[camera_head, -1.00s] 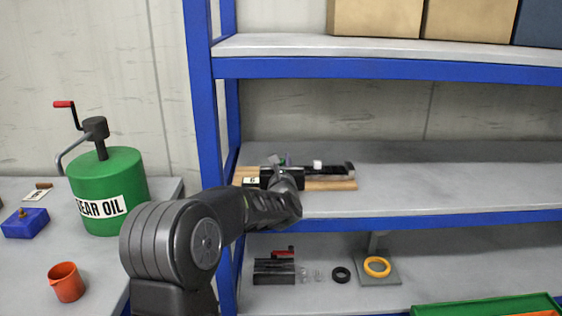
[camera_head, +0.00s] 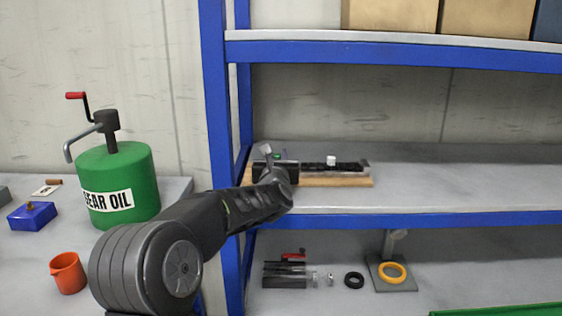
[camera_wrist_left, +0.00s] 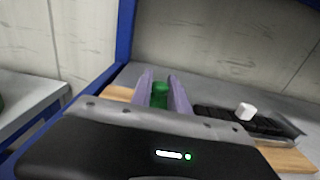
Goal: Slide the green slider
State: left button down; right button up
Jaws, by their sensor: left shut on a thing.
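The green slider (camera_wrist_left: 160,94) is a small green piece that shows between my left gripper's two purple fingers in the left wrist view. My left gripper (camera_wrist_left: 162,92) is shut on it, near the left end of a wooden board (camera_wrist_left: 275,156). In the head view a bit of the green slider (camera_head: 277,156) shows above my dark left hand, which hides much of the board's left end. A black track with a white block (camera_head: 331,160) runs along the board to the right of the gripper. My right gripper is not in view.
The board lies on the middle shelf (camera_head: 450,188), inside a blue upright (camera_head: 216,130) close to my left arm. A lower shelf holds a black device, a black ring and a yellow ring (camera_head: 392,272). A green oil can (camera_head: 118,180) stands left. The middle shelf's right side is clear.

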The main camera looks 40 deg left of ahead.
pick_arm(q)
jog(key=c, duration=1.3)
grip_release()
jog(key=shift+s+a, duration=0.2)
jog(key=shift+a, duration=0.05)
jog(key=shift+d, duration=0.1)
jog(key=shift+s+d, duration=0.1)
jog(key=b+v, duration=0.1)
jog(key=v, duration=0.6)
jog(key=shift+s+d, duration=0.15)
